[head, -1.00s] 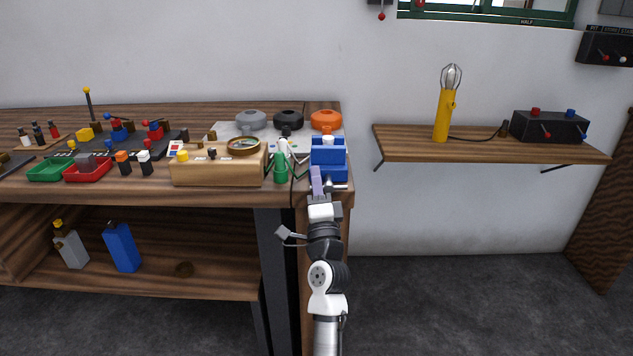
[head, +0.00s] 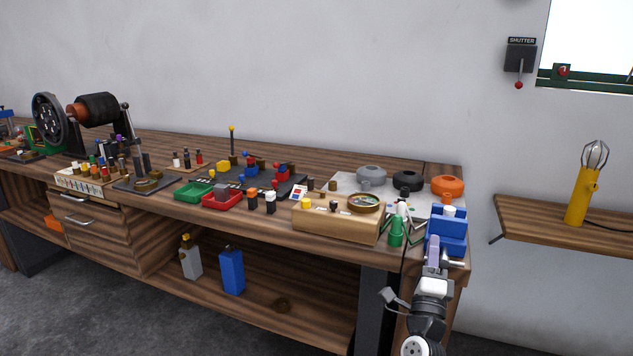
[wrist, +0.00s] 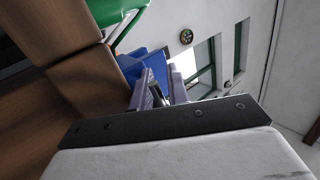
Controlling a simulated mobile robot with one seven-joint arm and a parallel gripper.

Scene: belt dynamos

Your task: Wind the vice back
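The blue vice (head: 446,240) stands at the right end of the bench, with a white round piece (head: 449,211) in its top. Its grey handle (head: 453,263) sticks out at the front, low on the right. My gripper (head: 433,250) is at the vice's front, its lavender fingers beside the handle. In the wrist view, the fingers of my gripper (wrist: 160,88) stand apart, with a dark grey piece between them and the blue vice (wrist: 150,62) beyond. I cannot tell whether they press on that piece.
A green bottle-like item (head: 396,232) stands close left of the vice. A wooden block with a round dial (head: 335,222) is further left. Orange (head: 447,187) and black (head: 408,180) round pots stand behind. A shelf with a yellow lamp (head: 580,195) is on the right, across a gap.

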